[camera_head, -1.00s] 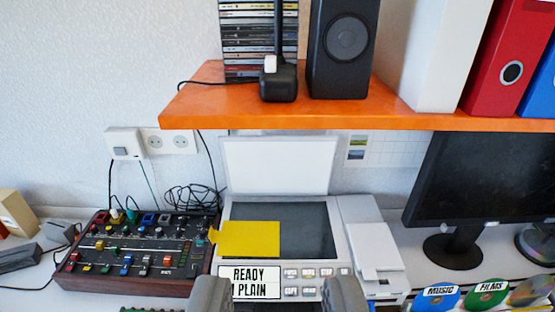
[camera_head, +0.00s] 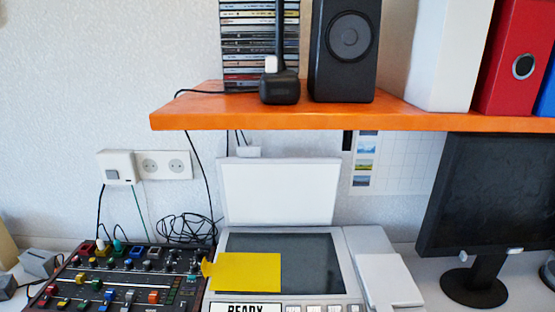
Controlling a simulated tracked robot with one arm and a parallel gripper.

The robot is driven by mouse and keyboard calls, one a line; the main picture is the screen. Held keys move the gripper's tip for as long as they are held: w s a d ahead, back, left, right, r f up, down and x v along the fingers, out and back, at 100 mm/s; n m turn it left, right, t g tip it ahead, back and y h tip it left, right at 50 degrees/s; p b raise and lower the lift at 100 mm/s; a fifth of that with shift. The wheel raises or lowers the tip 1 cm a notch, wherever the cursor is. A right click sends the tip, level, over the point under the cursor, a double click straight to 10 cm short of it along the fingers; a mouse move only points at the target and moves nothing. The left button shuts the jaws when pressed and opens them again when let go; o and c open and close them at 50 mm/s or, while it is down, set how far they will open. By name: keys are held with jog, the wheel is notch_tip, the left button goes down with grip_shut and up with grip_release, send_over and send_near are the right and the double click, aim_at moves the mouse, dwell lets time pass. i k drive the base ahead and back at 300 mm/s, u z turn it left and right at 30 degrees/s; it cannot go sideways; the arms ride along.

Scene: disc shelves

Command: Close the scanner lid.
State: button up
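The scanner (camera_head: 352,262) stands on the desk below the shelf, in the lower middle of the view. Its white lid (camera_head: 278,191) is open and stands up at the back of the scanner. The dark glass (camera_head: 312,262) is exposed. A yellow sheet (camera_head: 246,272) lies over the left part of the glass and sticks out past its left edge. The front panel with a "READY" label (camera_head: 245,308) is cut off by the lower edge of the picture. My gripper is not in view.
An orange shelf (camera_head: 240,118) overhangs the desk above the lid, carrying a speaker (camera_head: 342,50), a black device (camera_head: 279,85), discs and binders. A mixer (camera_head: 125,275) stands left of the scanner. A monitor (camera_head: 490,195) stands to the right. Cables hang on the wall at left.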

aim_at(256, 190)
jog(key=u, duration=0.6)
jog(key=k, duration=1)
jog(key=z, duration=0.65)
jog(key=i, duration=1)
jog(key=u, duration=0.05)
